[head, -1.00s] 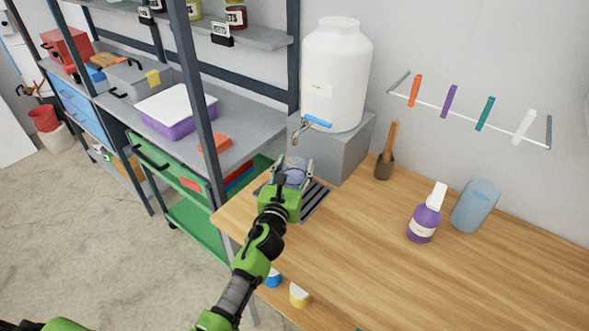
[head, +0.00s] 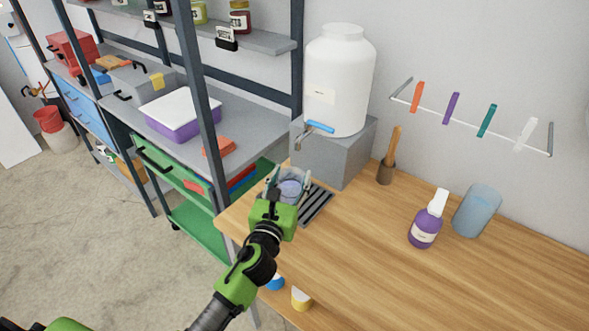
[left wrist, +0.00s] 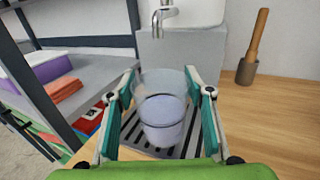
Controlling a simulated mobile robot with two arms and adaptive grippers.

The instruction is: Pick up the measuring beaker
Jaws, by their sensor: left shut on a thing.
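The measuring beaker (left wrist: 163,112) is clear with bluish liquid in its lower part. In the left wrist view it is upright between the two teal fingers of my left gripper (left wrist: 167,100), which is shut on it. Behind and below it is the slotted drip tray (left wrist: 192,142). In the head view the beaker (head: 290,190) shows just beyond my left gripper (head: 288,184), at the left end of the wooden table. Its lower part is hidden there by the gripper. My right gripper is not in view.
A white dispenser (head: 338,85) with a blue-handled tap stands on a grey block (head: 345,155) behind the beaker.

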